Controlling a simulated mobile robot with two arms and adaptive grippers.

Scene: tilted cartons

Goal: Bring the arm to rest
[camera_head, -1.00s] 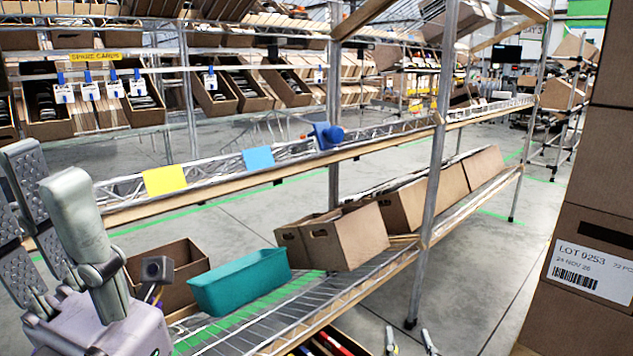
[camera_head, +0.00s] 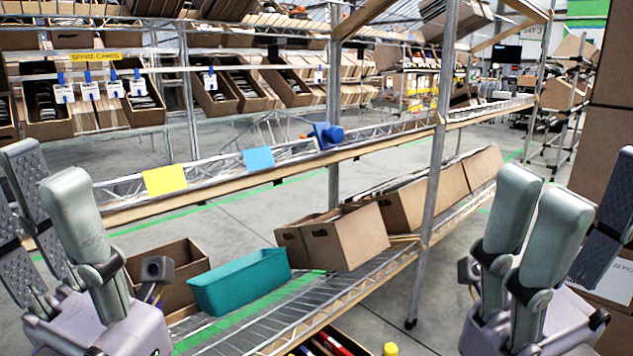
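My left gripper (camera_head: 55,215) is at the left edge of the head view. Its padded fingers stand upright and well apart, with nothing between them. My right gripper (camera_head: 565,225) is at the lower right, fingers upright, with a wide gap between the two nearer fingers and the padded one at the right edge. I see nothing held in it. Both grippers are in front of the rack, apart from the cartons.
A teal bin (camera_head: 240,284) and an open brown carton (camera_head: 172,270) sit on the lower wire shelf. A tilted carton (camera_head: 345,240) stands farther along it. A metal post (camera_head: 432,190) rises at centre right. A stacked carton (camera_head: 598,160) is behind my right gripper.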

